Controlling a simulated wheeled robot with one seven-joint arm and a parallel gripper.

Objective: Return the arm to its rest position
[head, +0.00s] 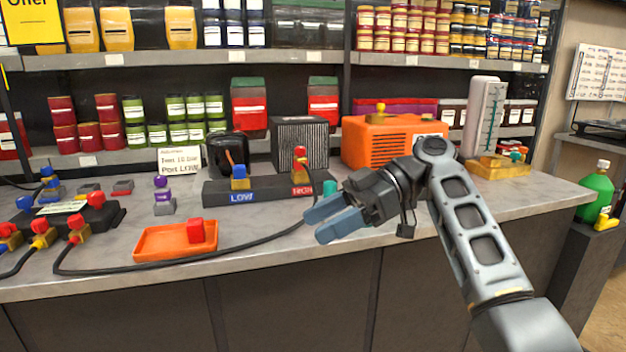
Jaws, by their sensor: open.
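My arm comes in from the lower right and bends at an elbow. A teal cap (329,188) shows just behind the gripper. My arm hides part of the counter on the right.
An orange tray (150,245) holding a red cap (196,230) sits left of my gripper. A black hose (190,262) runs along the counter's front edge. An orange machine (378,142) stands behind my arm. The space in front of the counter at lower left is clear.

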